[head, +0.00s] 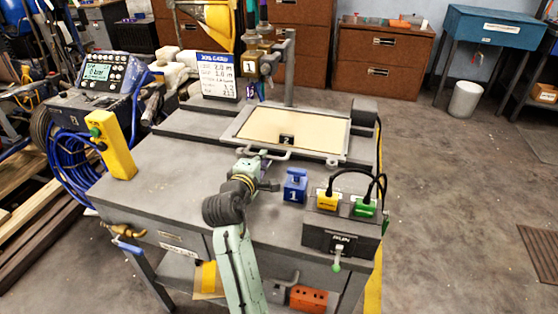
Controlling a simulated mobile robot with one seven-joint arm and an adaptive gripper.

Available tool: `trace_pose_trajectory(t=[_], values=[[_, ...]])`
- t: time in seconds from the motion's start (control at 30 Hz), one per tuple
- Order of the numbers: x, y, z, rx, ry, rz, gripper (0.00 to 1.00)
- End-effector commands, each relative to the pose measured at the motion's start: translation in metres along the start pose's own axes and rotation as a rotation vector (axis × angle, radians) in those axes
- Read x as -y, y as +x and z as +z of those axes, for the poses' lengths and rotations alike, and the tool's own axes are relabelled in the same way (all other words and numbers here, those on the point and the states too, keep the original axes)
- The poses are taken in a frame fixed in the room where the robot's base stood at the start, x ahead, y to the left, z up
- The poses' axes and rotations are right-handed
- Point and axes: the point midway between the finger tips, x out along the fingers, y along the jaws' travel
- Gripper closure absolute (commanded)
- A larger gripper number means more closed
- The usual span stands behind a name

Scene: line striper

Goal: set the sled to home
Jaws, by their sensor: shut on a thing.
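The sled (232,136) is a flat light-grey frame holding a tan panel (310,126), on the grey bench top. A black tag marked 2 sits near its front edge. A pale handle bar (280,156) sticks out from the sled's front edge. My gripper (252,162) reaches in from the front and is shut at the left part of this handle. My own wrist and fingers hide part of the grip.
A blue block marked 1 (295,186) stands close right of my gripper. A RUN control box (340,238) with yellow and green plugs and black cables is at front right. A yellow pendant (112,145) stands at left. A post with nozzles (290,70) rises behind the sled.

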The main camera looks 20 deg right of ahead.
Motion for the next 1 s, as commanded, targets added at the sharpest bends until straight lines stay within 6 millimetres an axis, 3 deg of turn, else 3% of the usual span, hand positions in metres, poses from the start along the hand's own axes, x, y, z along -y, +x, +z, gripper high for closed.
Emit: trace_pose_trajectory(t=[0.03,0.17,0.5,0.53,0.8,1.0], values=[[-0.001,0.000,-0.015,-0.007,-0.003,-0.001,1.00],[-0.001,0.000,-0.032,-0.001,-0.002,0.000,1.00],[0.000,0.000,-0.034,0.005,0.000,0.000,1.00],[0.000,0.000,-0.034,0.005,0.000,0.000,0.90],[0.000,0.000,-0.035,0.004,0.000,0.000,0.72],[0.000,0.000,-0.035,0.003,0.000,0.001,0.70]])
